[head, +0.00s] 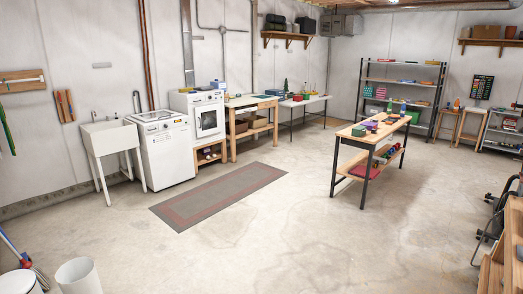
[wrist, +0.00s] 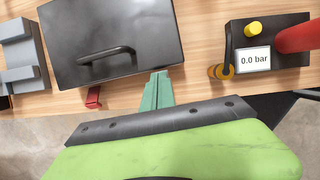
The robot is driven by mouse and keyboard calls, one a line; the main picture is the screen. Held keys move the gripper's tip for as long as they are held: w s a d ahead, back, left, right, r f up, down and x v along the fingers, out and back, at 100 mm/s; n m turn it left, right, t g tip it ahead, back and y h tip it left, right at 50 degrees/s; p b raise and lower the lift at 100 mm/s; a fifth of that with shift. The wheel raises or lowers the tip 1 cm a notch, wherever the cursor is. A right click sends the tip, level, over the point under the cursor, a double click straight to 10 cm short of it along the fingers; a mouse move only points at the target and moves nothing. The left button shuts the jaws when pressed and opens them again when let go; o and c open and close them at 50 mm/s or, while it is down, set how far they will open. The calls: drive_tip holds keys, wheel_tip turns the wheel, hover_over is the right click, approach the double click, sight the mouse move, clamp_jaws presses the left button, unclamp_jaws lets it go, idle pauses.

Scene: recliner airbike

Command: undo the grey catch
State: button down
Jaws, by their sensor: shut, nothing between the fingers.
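In the wrist view a black box (wrist: 112,38) with a dark bar handle (wrist: 106,56) lies on a wooden top. A red catch (wrist: 93,97) sits at its near edge, left of my gripper. My gripper (wrist: 158,76) has green fingers, shut and empty, with the tips at the right part of the box's near edge. I cannot tell if they touch it. I make out no catch that is clearly grey; one could be hidden behind the fingers. The head view shows neither my gripper nor a box I can identify as this one.
In the wrist view a grey stepped block (wrist: 20,57) is at the left. At the right is a dark unit (wrist: 236,40) with a yellow knob (wrist: 253,29), a "0.0 bar" display (wrist: 252,61) and a red cylinder (wrist: 298,37). The head view shows open concrete floor (head: 260,235).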

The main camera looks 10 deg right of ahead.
drive_tip(key=shift+f, duration=0.15)
drive_tip(key=shift+f+b, duration=0.3)
drive_tip(key=shift+b, duration=0.15)
drive_tip(key=shift+w+a+r+p, duration=0.35)
drive_tip(key=shift+w+a, duration=0.1)
drive_tip(key=w+a, duration=0.1)
drive_tip(key=w+a+r+p, duration=0.1)
drive_tip(key=w+a, duration=0.2)
drive_tip(key=shift+w+r, duration=0.1)
drive_tip(key=shift+r, duration=0.15)
drive_tip(key=shift+w, duration=0.1)
